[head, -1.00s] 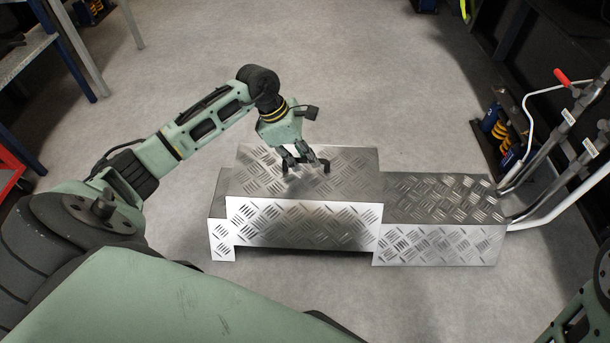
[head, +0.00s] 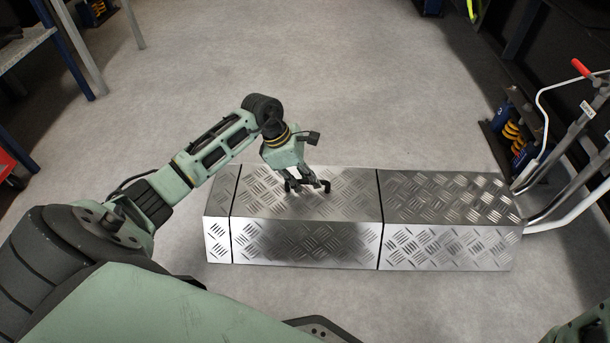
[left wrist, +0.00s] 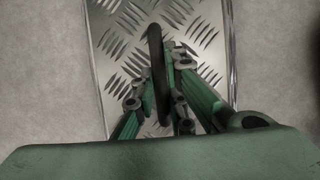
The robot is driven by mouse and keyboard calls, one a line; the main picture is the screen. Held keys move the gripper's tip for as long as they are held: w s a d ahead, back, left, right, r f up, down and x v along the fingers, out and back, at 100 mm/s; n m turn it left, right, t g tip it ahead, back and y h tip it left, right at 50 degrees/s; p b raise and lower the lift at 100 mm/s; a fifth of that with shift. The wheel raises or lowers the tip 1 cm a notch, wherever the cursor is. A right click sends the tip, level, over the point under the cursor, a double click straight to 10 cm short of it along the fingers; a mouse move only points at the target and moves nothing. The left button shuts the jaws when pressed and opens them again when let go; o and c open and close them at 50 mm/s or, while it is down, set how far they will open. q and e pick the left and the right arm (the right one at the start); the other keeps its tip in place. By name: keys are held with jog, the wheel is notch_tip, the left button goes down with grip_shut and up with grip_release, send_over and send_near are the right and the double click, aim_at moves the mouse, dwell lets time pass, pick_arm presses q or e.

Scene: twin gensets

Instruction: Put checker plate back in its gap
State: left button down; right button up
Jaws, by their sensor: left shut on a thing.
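The checker plate (head: 345,190) is a silver tread-patterned cover with a dark handle (head: 297,184) on its top. In the head view it sits between a narrow fixed section (head: 217,240) on the left and a longer fixed section (head: 450,198) on the right. Its top and front look level with both neighbours, with a thin dark seam at each side. My left gripper (head: 307,186) is shut on the handle. The left wrist view shows the dark handle (left wrist: 157,70) between the fingers, over the plate (left wrist: 118,40). The underside is hidden. My right gripper is not in view.
Pipes and a lever with a red grip (head: 581,68) stand beyond the right end of the row. A blue-legged bench (head: 30,45) is at the upper left. The grey floor (head: 340,80) behind the row is clear.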

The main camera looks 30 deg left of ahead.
pick_arm(q)
jog(key=shift+w, duration=0.1)
jog(key=shift+f, duration=0.1)
jog(key=c, duration=2.3)
grip_release()
jog(key=shift+f, duration=0.2)
jog(key=o, duration=0.5)
jog(key=shift+r, duration=0.1)
